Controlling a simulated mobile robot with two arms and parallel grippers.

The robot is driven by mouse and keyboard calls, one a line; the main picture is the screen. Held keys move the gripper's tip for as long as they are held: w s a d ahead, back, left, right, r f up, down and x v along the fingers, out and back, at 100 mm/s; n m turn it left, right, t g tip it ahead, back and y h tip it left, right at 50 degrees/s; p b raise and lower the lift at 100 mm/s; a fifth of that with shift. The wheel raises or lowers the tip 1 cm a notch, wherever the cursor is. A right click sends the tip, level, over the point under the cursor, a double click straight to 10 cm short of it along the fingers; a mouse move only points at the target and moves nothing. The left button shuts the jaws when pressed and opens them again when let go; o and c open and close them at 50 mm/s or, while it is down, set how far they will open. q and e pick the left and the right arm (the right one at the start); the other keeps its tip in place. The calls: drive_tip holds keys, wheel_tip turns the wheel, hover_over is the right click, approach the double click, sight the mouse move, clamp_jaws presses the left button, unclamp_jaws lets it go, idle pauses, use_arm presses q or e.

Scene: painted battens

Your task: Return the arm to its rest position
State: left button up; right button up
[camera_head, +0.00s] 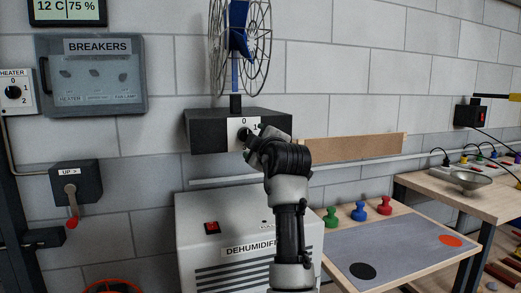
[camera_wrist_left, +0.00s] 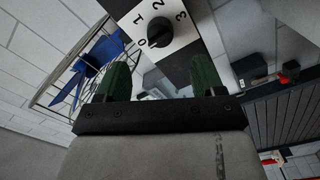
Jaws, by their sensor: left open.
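My left arm rises from the bottom middle of the head view. Its gripper (camera_head: 257,140) is in front of the fan's dark base box (camera_head: 212,132), close to the white dial plate and partly covering it. In the left wrist view the two green fingers of the gripper (camera_wrist_left: 160,82) are spread apart with nothing between them. The black knob (camera_wrist_left: 158,33) on the numbered dial plate (camera_wrist_left: 181,33) lies beyond the fingertips, apart from them. My right gripper is not in view.
The wire-caged blue fan (camera_head: 238,40) stands on the box. Below is the dehumidifier (camera_head: 222,236). To the left are the breaker panel (camera_head: 92,100) and a red-handled crank (camera_head: 72,222). A table with a grey mat (camera_head: 400,247) and coloured pegs (camera_head: 360,212) stands at right.

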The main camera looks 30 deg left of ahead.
use_arm(q)
drive_tip(key=shift+v, duration=0.95)
